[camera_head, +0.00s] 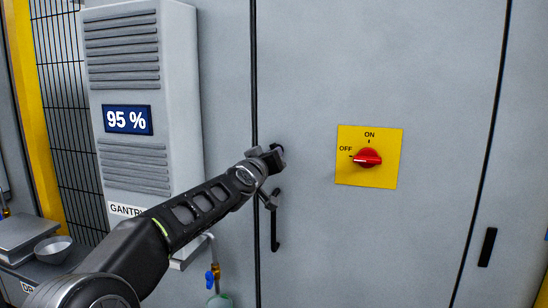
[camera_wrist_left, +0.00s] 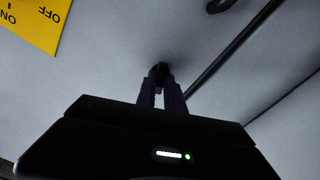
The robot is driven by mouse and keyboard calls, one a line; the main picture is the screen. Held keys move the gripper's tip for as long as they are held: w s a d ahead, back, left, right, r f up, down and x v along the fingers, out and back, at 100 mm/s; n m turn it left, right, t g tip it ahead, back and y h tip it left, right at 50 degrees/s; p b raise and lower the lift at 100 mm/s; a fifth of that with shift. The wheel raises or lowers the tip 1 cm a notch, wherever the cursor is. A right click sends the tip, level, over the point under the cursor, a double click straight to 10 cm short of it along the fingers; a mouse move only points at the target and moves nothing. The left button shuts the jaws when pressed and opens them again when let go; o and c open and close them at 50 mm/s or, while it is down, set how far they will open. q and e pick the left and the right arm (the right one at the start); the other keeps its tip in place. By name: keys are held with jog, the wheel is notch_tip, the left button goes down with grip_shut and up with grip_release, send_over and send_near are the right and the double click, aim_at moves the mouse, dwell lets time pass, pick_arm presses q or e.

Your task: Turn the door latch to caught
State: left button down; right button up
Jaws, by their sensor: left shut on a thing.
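The door latch (camera_wrist_left: 159,69) is a small dark piece on the grey cabinet door, close to the door seam. In the left wrist view my left gripper (camera_wrist_left: 160,84) is shut on it, one finger at each side. In the head view my left gripper (camera_head: 274,156) reaches the door just right of the seam, above the black door handle (camera_head: 275,222). The gripper hides most of the latch there, and I cannot tell which way the latch is turned. My right gripper is in neither view.
A yellow plate (camera_head: 387,177) with a red rotary switch (camera_head: 367,158) is on the door, right of my gripper. A grey unit with a "95 %" display (camera_head: 128,120) stands left of the seam. A blue-handled valve (camera_head: 211,278) is below my arm.

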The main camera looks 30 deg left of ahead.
pick_arm(q)
jog(key=n, duration=0.4)
jog(key=shift+n+b, duration=0.3)
jog(key=n, duration=0.4)
jog(key=shift+b, duration=0.3)
jog(key=shift+n, duration=0.3)
